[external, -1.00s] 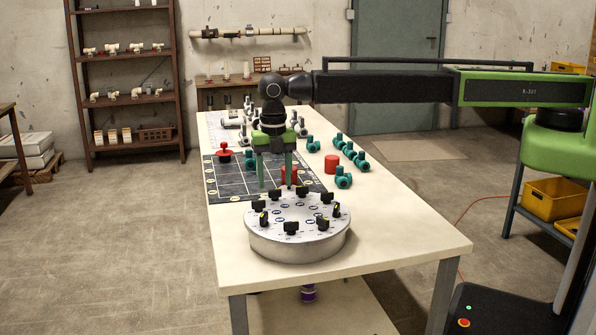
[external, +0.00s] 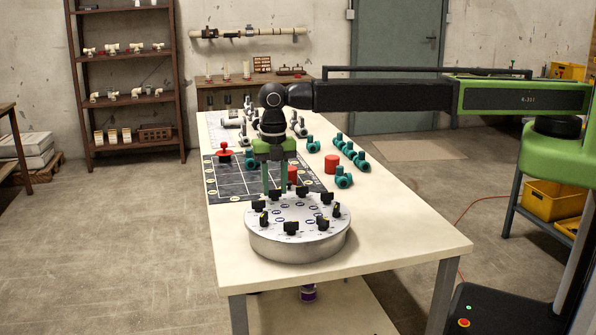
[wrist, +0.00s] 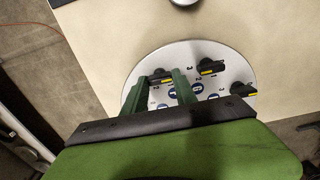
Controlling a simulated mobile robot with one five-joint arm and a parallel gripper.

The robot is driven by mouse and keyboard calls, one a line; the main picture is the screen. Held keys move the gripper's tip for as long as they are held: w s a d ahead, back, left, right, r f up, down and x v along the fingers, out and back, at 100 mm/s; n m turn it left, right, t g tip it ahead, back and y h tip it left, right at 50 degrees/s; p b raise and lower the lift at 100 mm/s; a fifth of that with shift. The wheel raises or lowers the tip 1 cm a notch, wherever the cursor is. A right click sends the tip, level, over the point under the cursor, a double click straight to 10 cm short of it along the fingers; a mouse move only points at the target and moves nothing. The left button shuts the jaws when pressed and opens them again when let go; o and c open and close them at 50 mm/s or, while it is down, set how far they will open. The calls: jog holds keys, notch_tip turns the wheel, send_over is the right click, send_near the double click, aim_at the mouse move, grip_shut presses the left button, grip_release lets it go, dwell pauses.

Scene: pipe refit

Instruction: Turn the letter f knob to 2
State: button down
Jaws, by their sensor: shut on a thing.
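A round grey dial plate (external: 262,242) stands on the near end of the white table, with several black knobs around its top. My gripper (external: 275,189) points down at the plate's far edge, its two green fingers close together. It is shut on a black knob (external: 275,196) between the fingertips. In the wrist view the fingers (wrist: 161,79) stand on either side of this knob (wrist: 161,75), partly hiding it.
Other black knobs (external: 302,191) stand close on the plate, one just right of my gripper. A dark grid mat (external: 225,182), red cylinders (external: 330,164) and teal pipe fittings (external: 343,177) lie behind. The white table (external: 400,238) is clear right of the plate.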

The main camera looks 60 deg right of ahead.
jog(key=shift+m, duration=0.3)
jog(key=m, duration=0.5)
jog(key=shift+m, duration=0.3)
jog(key=m, duration=1.1)
jog(key=shift+m, duration=0.4)
jog(key=m, duration=0.5)
jog(key=shift+m, duration=0.3)
jog(key=c, duration=1)
grip_release()
